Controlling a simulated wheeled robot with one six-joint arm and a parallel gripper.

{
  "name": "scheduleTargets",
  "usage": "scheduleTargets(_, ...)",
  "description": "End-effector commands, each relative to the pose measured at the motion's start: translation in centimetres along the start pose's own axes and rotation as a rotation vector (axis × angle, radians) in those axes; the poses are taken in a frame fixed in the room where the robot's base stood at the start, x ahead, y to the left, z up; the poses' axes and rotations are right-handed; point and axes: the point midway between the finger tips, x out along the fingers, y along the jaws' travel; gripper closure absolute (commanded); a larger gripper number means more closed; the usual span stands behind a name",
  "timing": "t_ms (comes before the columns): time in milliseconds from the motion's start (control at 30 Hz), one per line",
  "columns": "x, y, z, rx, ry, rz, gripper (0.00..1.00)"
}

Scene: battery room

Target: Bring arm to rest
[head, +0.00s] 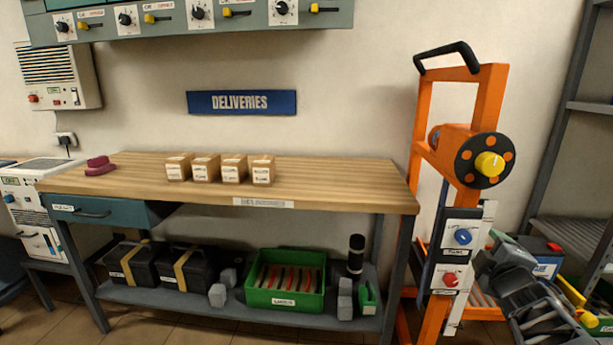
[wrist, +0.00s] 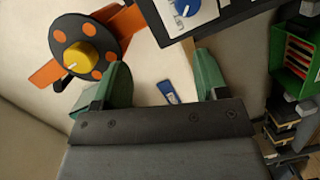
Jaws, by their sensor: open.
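My gripper (wrist: 163,76) shows in the wrist view. The view is rolled over to one side. The orange stand's black disc with orange spots and a yellow knob (wrist: 76,60) lies beyond the left finger. A panel with a blue knob (wrist: 185,12) is beyond and above the right finger. I see no contact between the fingers and either one. In the head view, grey jumbled shapes fill the lower right, and I cannot make out my gripper among them.
The orange stand (head: 489,95) rises right of the wooden bench (head: 340,178). Several small boxes (head: 205,168) stand on the bench. A green crate (head: 285,301) and two black cases sit on its lower shelf. A grey rack (head: 565,120) stands at the far right.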

Motion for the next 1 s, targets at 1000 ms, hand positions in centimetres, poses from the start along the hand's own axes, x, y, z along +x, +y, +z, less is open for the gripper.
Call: scheduleTargets(1000, -21.1, 6.7, -20.4, 0.927, -0.763, -0.939, 0.33)
